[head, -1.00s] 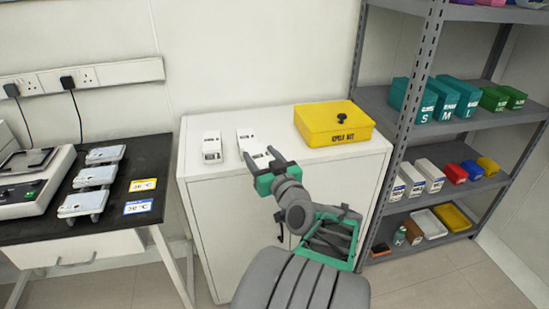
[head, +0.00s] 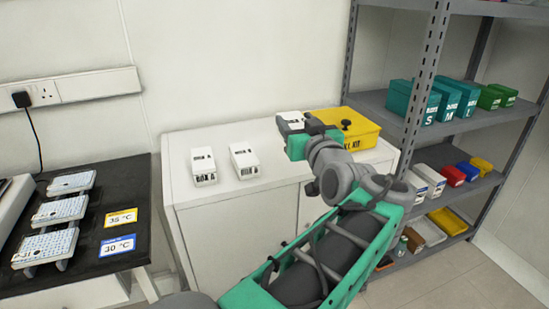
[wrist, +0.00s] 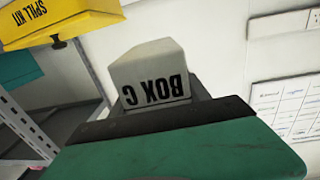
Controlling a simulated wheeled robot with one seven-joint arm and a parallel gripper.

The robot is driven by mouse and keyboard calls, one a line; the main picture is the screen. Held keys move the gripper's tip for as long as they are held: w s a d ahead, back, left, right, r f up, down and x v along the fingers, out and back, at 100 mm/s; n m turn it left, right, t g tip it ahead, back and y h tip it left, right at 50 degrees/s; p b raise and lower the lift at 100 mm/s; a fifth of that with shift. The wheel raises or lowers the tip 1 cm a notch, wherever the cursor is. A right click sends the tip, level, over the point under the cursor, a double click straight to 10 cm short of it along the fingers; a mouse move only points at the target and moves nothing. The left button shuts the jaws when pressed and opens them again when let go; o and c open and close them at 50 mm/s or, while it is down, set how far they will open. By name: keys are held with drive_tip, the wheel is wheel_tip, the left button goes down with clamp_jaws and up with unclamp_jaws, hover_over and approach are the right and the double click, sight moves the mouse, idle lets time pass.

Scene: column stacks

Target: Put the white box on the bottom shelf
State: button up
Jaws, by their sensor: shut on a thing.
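My gripper (head: 298,132) is shut on a white box (head: 290,117). In the head view it appears in front of the wall, to the left of the yellow spill kit. In the wrist view the held white box (wrist: 155,75) shows upside-down lettering reading BOX C, and the gripper's dark jaw edge crosses below it. Two other white boxes stand apart on the white cabinet: one marked BOX A (head: 203,166) and a similar one (head: 243,160) to its right. The bottom shelf (head: 408,250) of the grey rack is at the right, partly hidden by my arm.
The yellow spill kit (head: 358,128) sits on the cabinet top (head: 220,195) beside my gripper. The rack's upright post (head: 428,90) stands between cabinet and shelves. The bottom shelf holds a white tray (head: 427,231) and a yellow one (head: 448,221). White boxes (head: 427,180) fill the middle shelf's left.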

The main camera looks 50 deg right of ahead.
drive_tip(key=shift+a+f, duration=0.15)
drive_tip(key=shift+f, duration=0.1)
drive_tip(key=shift+w+a, duration=0.1)
drive_tip(key=shift+w+f, duration=0.1)
drive_tip(key=w+d+f, duration=0.3)
drive_tip(key=f, duration=0.1)
drive_tip(key=w+d+f+b, duration=0.1)
drive_tip(key=w+d+f, duration=0.2)
drive_tip(key=w+f, duration=0.1)
drive_tip(key=w+d+f+b, duration=0.1)
drive_tip(key=w+d+f, duration=0.2)
drive_tip(key=f, duration=0.1)
drive_tip(key=shift+w+d+f, duration=0.1)
drive_tip(key=shift+w+f, duration=0.1)
drive_tip(key=shift+f, duration=0.1)
